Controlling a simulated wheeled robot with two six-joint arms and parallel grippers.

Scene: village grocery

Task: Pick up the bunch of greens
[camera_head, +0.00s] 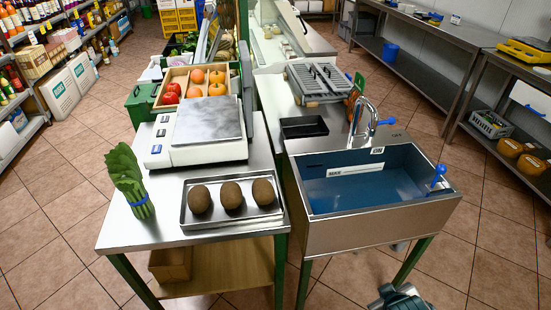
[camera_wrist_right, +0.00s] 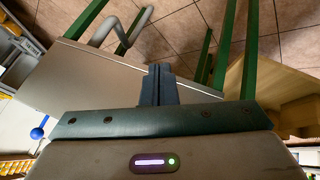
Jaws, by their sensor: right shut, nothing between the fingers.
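The bunch of greens (camera_head: 126,172) stands upright, leaning slightly, near the left edge of the steel table (camera_head: 185,239) in the head view. It has broad green leaves on top and a blue band around its stems. Nothing holds it. My right gripper (camera_wrist_right: 158,72) is shut and empty in the right wrist view, in front of the sink's steel side, away from the greens. A part of my right arm shows at the bottom right of the head view. My left gripper is not in view.
A metal tray (camera_head: 228,223) with three brown fruits lies right of the greens. A scale (camera_head: 205,128) stands behind. The sink (camera_head: 365,215) with a tap (camera_head: 366,115) is to the right. A wooden box (camera_head: 170,264) sits on the lower shelf. Tiled floor is free left.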

